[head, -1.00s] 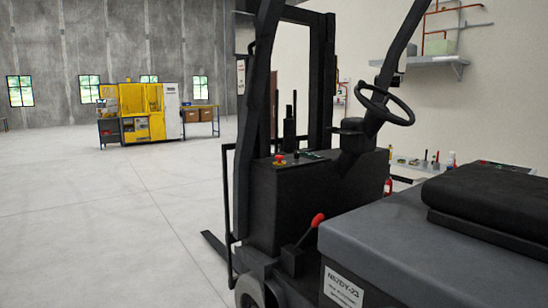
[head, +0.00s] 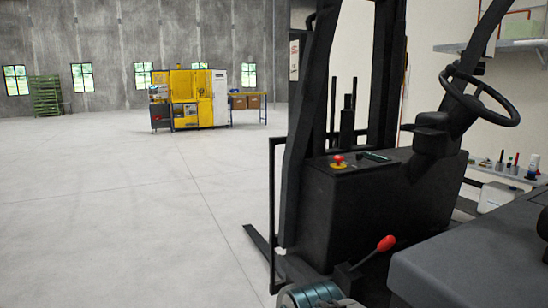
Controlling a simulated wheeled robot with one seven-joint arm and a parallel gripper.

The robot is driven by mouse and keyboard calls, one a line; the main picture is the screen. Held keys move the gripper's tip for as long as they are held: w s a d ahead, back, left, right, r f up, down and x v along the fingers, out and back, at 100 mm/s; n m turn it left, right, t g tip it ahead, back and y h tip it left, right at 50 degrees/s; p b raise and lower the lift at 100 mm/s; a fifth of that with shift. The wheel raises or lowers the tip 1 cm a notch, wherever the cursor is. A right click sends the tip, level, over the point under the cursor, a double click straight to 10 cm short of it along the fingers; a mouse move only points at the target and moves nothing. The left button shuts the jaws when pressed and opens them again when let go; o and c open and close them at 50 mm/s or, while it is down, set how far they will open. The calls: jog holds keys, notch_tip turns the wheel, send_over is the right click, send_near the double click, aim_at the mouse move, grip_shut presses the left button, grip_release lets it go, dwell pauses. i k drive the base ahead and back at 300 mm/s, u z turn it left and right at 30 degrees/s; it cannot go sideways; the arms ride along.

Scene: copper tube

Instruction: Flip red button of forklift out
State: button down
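The black forklift (head: 372,215) stands on the right side of the head view. Its red button (head: 339,158) sits on a yellow base on top of the black front console. I cannot tell from here whether the button is pressed in or out. My gripper is not in view. A rounded grey metallic part shows at the bottom edge, below the console and well apart from the button; no gripper fingers show on it.
A red-knobbed lever (head: 385,243) rises beside the console. The steering wheel (head: 478,97), mast (head: 307,125) and side guard bar (head: 272,215) surround it. A yellow machine (head: 197,98) stands far back. The floor (head: 130,215) on the left is clear.

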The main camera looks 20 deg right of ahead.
aim_at(338, 159)
jog(key=z, duration=0.1)
jog(key=i, duration=1.15)
jog(key=z, duration=0.25)
